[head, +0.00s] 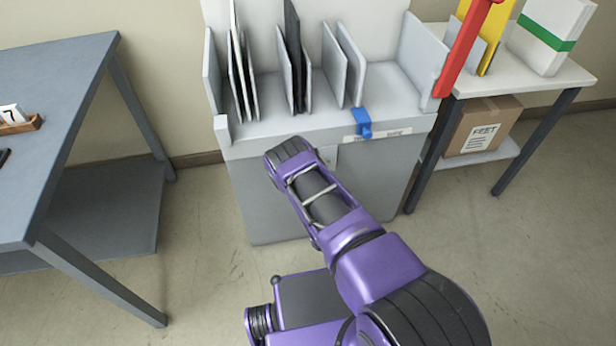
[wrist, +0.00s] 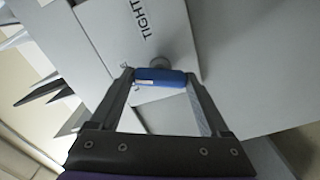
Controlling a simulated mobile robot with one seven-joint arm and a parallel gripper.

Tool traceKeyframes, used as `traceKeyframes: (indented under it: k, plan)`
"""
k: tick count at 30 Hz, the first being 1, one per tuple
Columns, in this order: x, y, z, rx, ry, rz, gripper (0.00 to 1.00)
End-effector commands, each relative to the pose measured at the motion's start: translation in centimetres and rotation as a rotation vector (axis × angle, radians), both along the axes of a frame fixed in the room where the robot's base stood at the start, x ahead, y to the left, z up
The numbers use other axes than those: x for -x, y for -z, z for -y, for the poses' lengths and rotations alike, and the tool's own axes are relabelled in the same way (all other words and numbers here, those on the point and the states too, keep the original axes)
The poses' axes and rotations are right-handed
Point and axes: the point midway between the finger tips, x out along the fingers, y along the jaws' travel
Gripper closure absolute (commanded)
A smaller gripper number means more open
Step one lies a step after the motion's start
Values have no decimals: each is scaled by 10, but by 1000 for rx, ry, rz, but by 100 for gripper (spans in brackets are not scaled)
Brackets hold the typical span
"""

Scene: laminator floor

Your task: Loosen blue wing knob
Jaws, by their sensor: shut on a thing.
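The blue wing knob (wrist: 160,77) sits on a short grey round stem on a light plate marked "TIGHT" in the wrist view. Its wing lies across the picture, between the two fingers. My gripper (wrist: 159,79) is shut on the wing, with one finger at each end. In the head view my purple arm reaches to the front of the grey machine (head: 250,200) and hides the knob and the fingers. Only a small part of a pale plate (head: 328,156) shows beside the arm there.
A separate blue part (head: 362,124) hangs at the machine's front edge, right of my arm. Upright panels (head: 342,65) stand in slots on top. A table (head: 60,90) is at left; a white side table (head: 535,75) with a cardboard box (head: 482,128) below is at right.

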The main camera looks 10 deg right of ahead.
Motion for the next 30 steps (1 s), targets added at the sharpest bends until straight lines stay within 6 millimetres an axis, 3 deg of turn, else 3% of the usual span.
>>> traceKeyframes:
  k: [15, 30]
  plan:
    - [-2, -1, -1, 367, -1, 4, 76]
    - [-2, -2, 0, 452, 1, 4, 76]
